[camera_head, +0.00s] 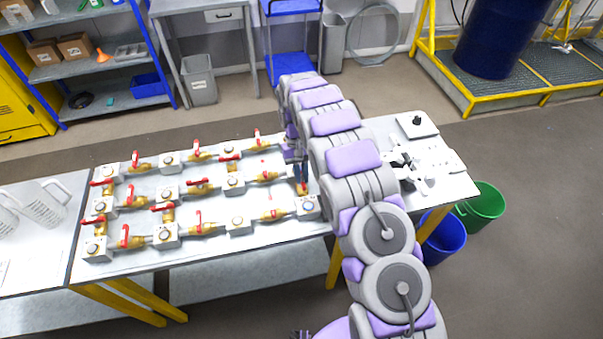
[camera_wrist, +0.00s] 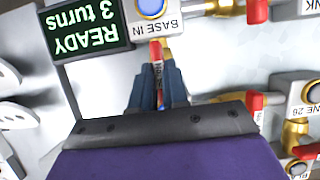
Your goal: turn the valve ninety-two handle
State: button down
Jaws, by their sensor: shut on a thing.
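A red valve handle (camera_wrist: 156,50) on a brass valve stands just below a white block (camera_wrist: 151,8) labelled BASE IN in the wrist view. My gripper (camera_wrist: 157,85) is shut on this handle, with the blue-grey fingers on either side of it. The lettering on the handle is too small to read, so I cannot tell if it is valve ninety-two. In the head view, my gripper (camera_head: 298,168) is at the right end of the valve rows, partly hidden by my arm. A red and brass piece (camera_head: 303,187) shows just below it.
Several other red-handled brass valves (camera_head: 198,222) and white blocks (camera_head: 166,236) fill the bench (camera_head: 280,236) to the left. A display (camera_wrist: 86,28) reads READY, 3 turns, upside down. White fittings (camera_head: 405,165) lie right of my arm. Blue and green bins (camera_head: 485,205) stand beyond the bench's right end.

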jog(key=shift+w+r, duration=0.1)
jog(key=shift+w, duration=0.05)
jog(key=c, duration=1.1)
grip_release()
jog(key=shift+a, duration=0.15)
jog(key=shift+c, duration=0.2)
